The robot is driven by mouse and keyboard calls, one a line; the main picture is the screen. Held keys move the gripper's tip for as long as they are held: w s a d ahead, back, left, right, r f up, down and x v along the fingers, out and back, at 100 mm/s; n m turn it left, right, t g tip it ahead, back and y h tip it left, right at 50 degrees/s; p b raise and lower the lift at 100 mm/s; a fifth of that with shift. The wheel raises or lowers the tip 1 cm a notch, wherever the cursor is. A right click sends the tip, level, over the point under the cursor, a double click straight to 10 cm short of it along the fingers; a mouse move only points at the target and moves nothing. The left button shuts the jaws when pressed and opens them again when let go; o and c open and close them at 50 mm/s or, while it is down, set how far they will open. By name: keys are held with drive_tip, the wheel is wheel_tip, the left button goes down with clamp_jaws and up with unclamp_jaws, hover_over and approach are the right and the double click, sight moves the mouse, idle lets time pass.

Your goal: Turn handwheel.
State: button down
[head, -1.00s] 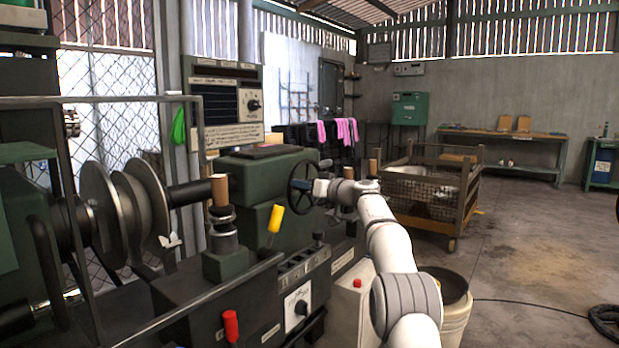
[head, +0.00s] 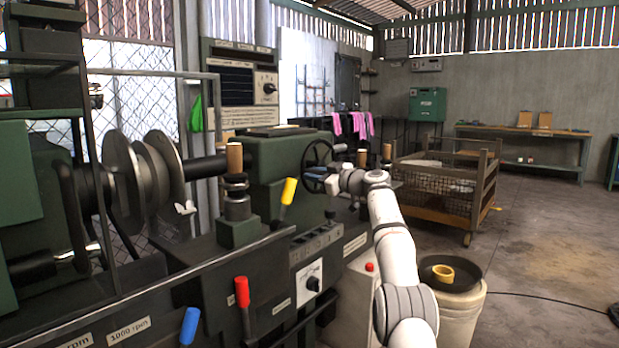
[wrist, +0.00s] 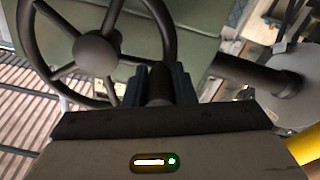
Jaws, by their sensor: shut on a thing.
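The handwheel (head: 318,163) is a dark spoked wheel on the front of the green machine housing (head: 275,165). In the wrist view its hub (wrist: 97,53), spokes and rim fill the upper left. My gripper (head: 316,179) has blue fingers and is at the lower part of the wheel in the head view. In the wrist view my gripper (wrist: 157,87) is shut on the wheel's dark handle (wrist: 158,80), with one finger on each side. The fingertips' exact contact is partly hidden.
A yellow lever (head: 288,195), a red lever (head: 242,292) and a blue lever (head: 190,325) stand out from the machine's front. A white bucket (head: 462,315) with a dark pan on top is right of my arm. A wire-mesh crate (head: 440,190) stands behind. Open floor lies right.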

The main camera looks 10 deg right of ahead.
drive_tip(key=shift+w+f, duration=0.1)
drive_tip(key=shift+f, duration=0.65)
drive_tip(key=c, duration=1.5)
unclamp_jaws()
drive_tip(key=shift+w, duration=0.1)
drive_tip(key=o, duration=0.3)
drive_tip(key=shift+r, duration=0.25)
drive_tip(key=shift+s+d+f+b, duration=0.1)
drive_tip(key=shift+s+d+b, duration=0.4)
drive_tip(key=shift+b, duration=0.35)
drive_tip(key=b+v, duration=0.2)
drive_tip(key=v, duration=0.4)
drive_tip(key=shift+s, duration=0.25)
drive_tip(key=shift+r, duration=0.25)
